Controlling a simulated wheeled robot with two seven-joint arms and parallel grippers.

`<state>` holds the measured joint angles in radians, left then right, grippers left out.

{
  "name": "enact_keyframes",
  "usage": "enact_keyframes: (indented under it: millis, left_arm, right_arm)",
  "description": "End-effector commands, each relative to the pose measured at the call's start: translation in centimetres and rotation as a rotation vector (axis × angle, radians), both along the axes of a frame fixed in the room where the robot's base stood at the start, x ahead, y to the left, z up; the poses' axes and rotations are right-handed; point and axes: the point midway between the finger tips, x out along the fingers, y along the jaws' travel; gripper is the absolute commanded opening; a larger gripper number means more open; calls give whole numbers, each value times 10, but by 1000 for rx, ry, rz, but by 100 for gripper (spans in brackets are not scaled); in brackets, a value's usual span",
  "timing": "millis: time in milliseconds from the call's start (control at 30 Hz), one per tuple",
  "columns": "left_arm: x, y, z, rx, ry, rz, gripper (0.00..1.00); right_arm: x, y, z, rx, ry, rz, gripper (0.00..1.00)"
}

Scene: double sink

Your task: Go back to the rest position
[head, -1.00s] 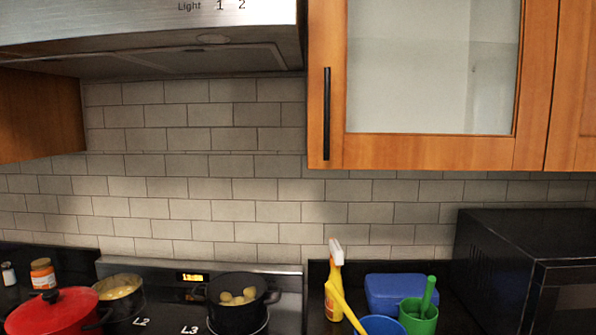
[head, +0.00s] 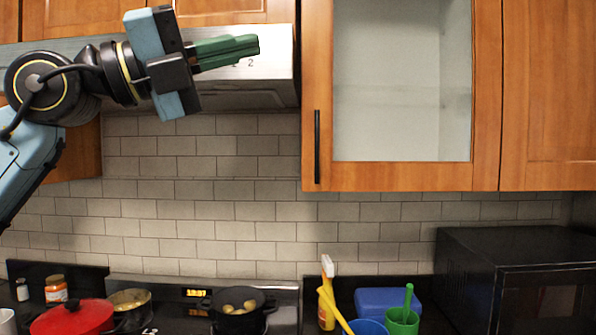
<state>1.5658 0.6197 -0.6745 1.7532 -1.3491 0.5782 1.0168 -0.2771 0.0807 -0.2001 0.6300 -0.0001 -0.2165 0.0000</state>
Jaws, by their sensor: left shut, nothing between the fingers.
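My left gripper (head: 257,44) shows in the head view at the upper left. Its arm comes in from the left edge and its green fingers point right, in front of the range hood (head: 270,85). The fingers are together and nothing is between them. My right gripper is not in this view.
A glass-door wall cabinet (head: 400,80) hangs to the right of the gripper. Below are a red lidded pot (head: 75,318), a black pot with yellow contents (head: 238,312), a spray bottle (head: 327,295), a blue box (head: 387,300) and a black microwave (head: 530,280). The tiled wall's middle is clear.

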Motion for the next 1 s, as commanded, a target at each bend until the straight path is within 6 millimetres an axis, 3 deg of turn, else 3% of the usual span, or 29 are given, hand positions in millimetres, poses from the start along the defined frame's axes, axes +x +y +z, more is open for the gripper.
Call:
enact_keyframes:
  millis: [100, 267, 467, 567, 667, 800, 867, 1000]
  left_arm:
    - [6, -8, -32, -176, 71, -112, 0]
    - [19, 4, -69, -469, 189, -180, 0]
    - [50, 42, -135, -845, 402, -115, 0]
    - [66, 65, -182, -1015, 532, -23, 0]
    - [79, 89, -239, -1166, 678, 104, 0]
    - [83, 118, -334, -1332, 907, 330, 0]
    - [77, 129, -378, -1384, 1012, 440, 0]
    - [46, 147, -479, -1448, 1268, 709, 0]
  right_arm:
    - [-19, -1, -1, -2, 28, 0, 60]
    - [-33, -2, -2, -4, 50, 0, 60]
    - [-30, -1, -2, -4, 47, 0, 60]
    - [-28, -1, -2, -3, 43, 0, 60]
    - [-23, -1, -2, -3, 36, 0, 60]
    - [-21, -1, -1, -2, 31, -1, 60]
    - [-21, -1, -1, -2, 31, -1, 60]
    - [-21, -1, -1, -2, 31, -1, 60]
